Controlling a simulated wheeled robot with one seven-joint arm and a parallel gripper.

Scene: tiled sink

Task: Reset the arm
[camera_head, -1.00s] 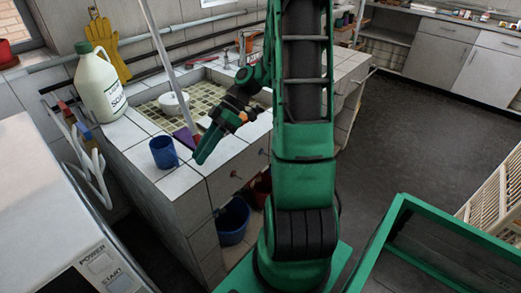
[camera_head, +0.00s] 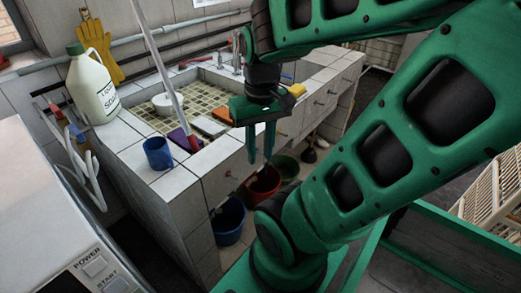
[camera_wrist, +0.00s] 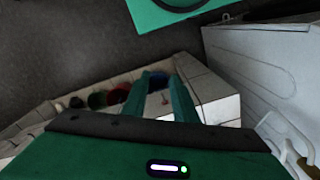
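My green arm is bent and crosses the right half of the head view. My gripper (camera_head: 260,158) points down in front of the sink counter's front edge, with its two green fingers apart and nothing between them. In the wrist view, my gripper (camera_wrist: 158,78) also shows two separate fingers with an empty gap, the floor and tiled counter beyond.
The tiled counter (camera_head: 176,185) bears a blue cup (camera_head: 158,154) and a white soap jug (camera_head: 92,88). A basin (camera_head: 150,116) lies behind my gripper. Buckets, one blue (camera_head: 228,222), stand below. A white microwave (camera_head: 40,215) is at the left.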

